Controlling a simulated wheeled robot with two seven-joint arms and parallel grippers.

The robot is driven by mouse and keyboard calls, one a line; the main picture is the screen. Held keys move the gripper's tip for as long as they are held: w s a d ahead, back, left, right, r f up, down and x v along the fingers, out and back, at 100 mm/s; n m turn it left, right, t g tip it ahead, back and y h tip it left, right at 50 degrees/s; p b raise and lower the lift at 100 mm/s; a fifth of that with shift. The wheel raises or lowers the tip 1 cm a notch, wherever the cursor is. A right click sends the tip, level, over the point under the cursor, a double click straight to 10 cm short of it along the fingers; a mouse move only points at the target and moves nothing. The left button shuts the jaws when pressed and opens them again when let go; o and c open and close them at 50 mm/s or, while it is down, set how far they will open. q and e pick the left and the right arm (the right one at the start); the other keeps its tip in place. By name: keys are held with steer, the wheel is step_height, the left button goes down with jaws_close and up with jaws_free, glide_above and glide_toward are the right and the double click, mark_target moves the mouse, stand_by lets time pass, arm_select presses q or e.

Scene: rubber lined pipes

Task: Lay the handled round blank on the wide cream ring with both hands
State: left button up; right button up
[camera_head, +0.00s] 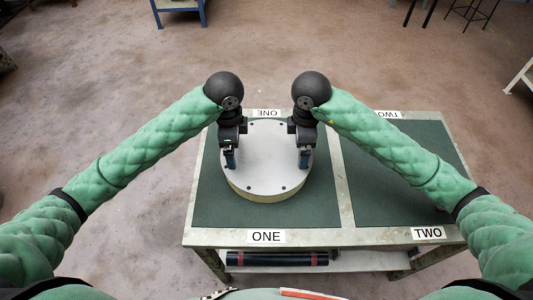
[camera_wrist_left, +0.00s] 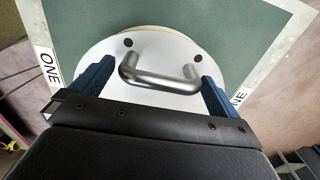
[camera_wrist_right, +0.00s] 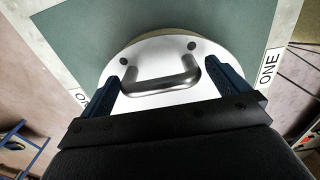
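The handled round blank (camera_head: 264,165) is a pale disc with dark dots near its rim. It looks level, over the ONE half of the table. The wide cream ring (camera_head: 266,199) shows as a cream band under its front edge; the rest is hidden, and I cannot tell whether they touch. My left gripper (camera_head: 231,161) is open, its blue fingers apart on either side of a grey handle (camera_wrist_left: 158,83). My right gripper (camera_head: 304,159) is open in the same way around the other handle (camera_wrist_right: 162,82). No finger visibly pinches a handle.
The table (camera_head: 345,205) has green mats marked ONE and TWO. The TWO mat (camera_head: 385,190) looks bare where my right arm does not cover it. A dark roll with red bands (camera_head: 277,259) lies on the lower shelf. A blue stand (camera_head: 178,11) is far back.

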arm_select(q)
steer(key=shift+r, duration=0.1)
step_height(320, 180, up, 12)
arm_select(e)
step_height(320, 180, up, 12)
stand_by(1.6)
stand_by(0.4)
